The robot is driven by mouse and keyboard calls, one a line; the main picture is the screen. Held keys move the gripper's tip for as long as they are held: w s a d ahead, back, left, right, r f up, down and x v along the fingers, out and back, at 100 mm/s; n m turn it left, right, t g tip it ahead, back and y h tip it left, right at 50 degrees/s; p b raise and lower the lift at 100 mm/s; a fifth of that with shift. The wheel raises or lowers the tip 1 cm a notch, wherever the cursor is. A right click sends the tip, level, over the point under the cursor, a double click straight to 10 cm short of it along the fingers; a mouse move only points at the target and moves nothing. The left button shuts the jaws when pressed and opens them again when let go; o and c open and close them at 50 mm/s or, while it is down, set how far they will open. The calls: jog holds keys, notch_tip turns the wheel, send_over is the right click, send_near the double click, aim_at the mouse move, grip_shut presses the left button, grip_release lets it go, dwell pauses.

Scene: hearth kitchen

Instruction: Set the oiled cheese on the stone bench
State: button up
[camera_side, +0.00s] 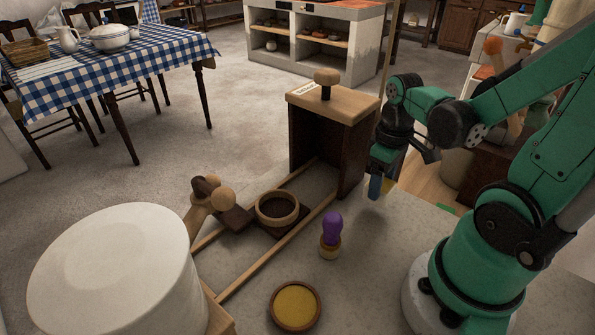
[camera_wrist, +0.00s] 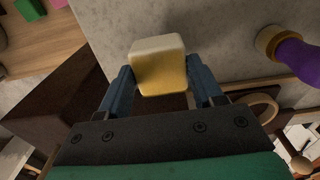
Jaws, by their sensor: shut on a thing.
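My gripper (camera_side: 380,187) is shut on a small block of cheese (camera_wrist: 158,66), pale on top and glossy yellow on its lower part in the wrist view. Both blue fingers press its sides. The gripper points down just right of the dark wooden press, over the grey stone bench (camera_side: 375,255). The bench surface also shows beyond the cheese in the wrist view (camera_wrist: 225,35). I cannot tell whether the cheese touches the bench.
A wooden press with a pale top (camera_side: 335,103) stands left of my gripper. A purple-handled brush (camera_side: 331,230) stands upright in front of it. A bowl of yellow liquid (camera_side: 296,306), a wooden ring bowl (camera_side: 277,208) and a big white cylinder (camera_side: 115,265) lie further left. Bench between brush and arm is clear.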

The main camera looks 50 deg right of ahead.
jog(key=shift+f, duration=1.4)
jog(key=o, duration=1.3)
jog(key=shift+f, duration=0.15)
notch_tip(320, 180, up, 12)
